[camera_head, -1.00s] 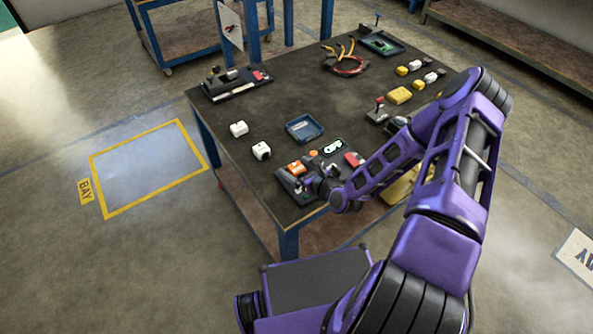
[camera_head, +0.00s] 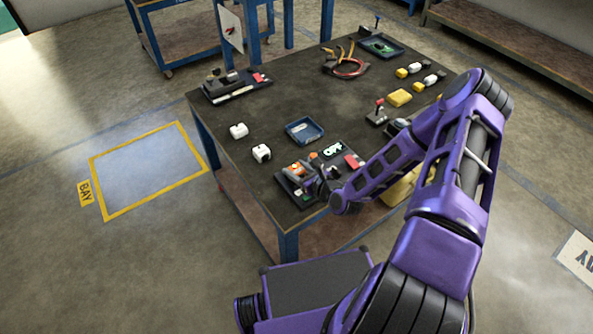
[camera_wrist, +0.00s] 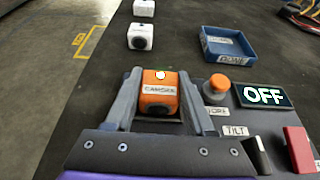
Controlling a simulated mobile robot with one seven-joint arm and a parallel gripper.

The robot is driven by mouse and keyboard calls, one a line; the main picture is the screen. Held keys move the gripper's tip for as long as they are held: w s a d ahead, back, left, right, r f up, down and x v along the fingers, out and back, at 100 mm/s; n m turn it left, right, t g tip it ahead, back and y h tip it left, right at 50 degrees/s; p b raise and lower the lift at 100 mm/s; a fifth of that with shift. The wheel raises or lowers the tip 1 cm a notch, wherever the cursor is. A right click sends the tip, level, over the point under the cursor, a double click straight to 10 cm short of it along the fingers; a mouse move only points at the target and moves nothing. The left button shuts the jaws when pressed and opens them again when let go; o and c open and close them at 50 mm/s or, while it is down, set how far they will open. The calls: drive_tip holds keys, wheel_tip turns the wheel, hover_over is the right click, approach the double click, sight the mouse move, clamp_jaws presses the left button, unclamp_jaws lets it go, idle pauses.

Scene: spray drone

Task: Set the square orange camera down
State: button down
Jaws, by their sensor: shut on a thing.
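The square orange camera (camera_wrist: 159,98) has a "CAMERA" label and a dark lens on its front. It sits between the two fingers of my gripper (camera_wrist: 160,102) in the wrist view, and the fingers are shut on it. In the head view the orange camera (camera_head: 296,168) shows small at the near corner of the dark workbench (camera_head: 270,115), partly hidden by my gripper (camera_head: 305,178). It is over the dark control panel; I cannot tell whether its underside touches the panel.
Beside the gripper are an orange knob (camera_wrist: 219,84), an "OFF" display (camera_wrist: 263,95) and a red switch (camera_wrist: 299,149). A blue tray (camera_wrist: 228,44) lies beyond. Two white cameras (camera_wrist: 140,36) (camera_wrist: 144,8) stand behind to the left. Bare bench lies between them.

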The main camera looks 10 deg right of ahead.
sight(296, 168)
wheel_tip(296, 168, up, 9)
drive_tip(key=shift+r+p, duration=0.1)
drive_tip(key=shift+p, duration=0.65)
wheel_tip(296, 168, up, 11)
drive_tip(key=m+t+h, duration=0.1)
drive_tip(key=m+h, duration=0.3)
drive_tip(key=h, duration=0.1)
drive_tip(key=shift+w+d, duration=0.35)
drive_tip(key=shift+d, duration=0.05)
